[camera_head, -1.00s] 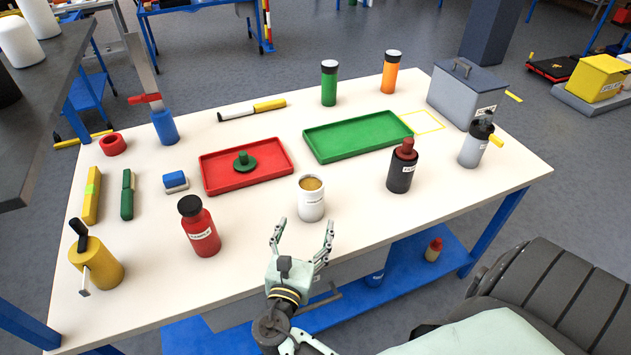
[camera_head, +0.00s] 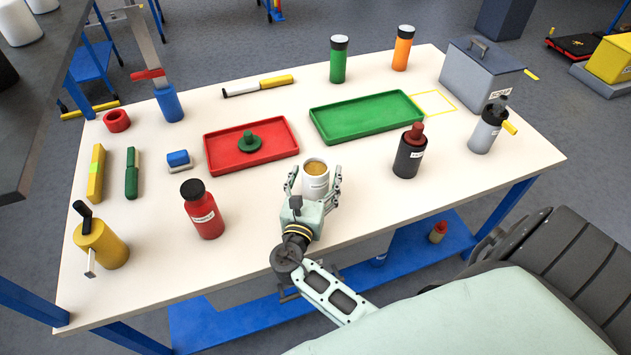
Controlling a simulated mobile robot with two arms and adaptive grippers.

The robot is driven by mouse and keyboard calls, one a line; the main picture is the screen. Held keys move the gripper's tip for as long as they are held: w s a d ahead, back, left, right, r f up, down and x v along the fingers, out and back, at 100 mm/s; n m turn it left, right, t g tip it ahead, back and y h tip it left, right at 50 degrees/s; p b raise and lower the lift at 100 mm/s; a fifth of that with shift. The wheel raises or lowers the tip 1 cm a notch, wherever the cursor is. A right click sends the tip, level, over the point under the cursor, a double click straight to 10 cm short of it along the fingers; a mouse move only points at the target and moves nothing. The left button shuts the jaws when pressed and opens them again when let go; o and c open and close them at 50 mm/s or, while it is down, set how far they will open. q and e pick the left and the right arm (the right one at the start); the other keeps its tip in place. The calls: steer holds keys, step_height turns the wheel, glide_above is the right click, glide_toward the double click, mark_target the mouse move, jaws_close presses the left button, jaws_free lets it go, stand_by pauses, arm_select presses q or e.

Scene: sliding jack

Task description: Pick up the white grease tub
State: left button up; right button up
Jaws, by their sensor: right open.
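The white grease tub (camera_head: 316,182) stands upright near the front edge of the white table (camera_head: 270,220), with tan grease showing in its open top. My right gripper (camera_head: 314,182) is open at the tub, with one finger on its left side and one on its right. I cannot tell whether the fingers touch it. The palm hides the tub's lower front. My left gripper is not in view.
A red bottle (camera_head: 203,209) stands left of the tub, and a dark bottle (camera_head: 408,156) with a red cap stands right. Behind are a red tray (camera_head: 222,165) holding a green knobbed piece (camera_head: 248,142) and a green tray (camera_head: 345,135). Table space directly left of my gripper is clear.

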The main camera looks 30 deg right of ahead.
steer(key=shift+c, duration=0.6)
steer(key=c, duration=1.1)
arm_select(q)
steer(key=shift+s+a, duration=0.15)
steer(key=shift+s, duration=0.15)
arm_select(e)
steer(key=shift+c, duration=1.1)
steer(key=shift+r, duration=0.1)
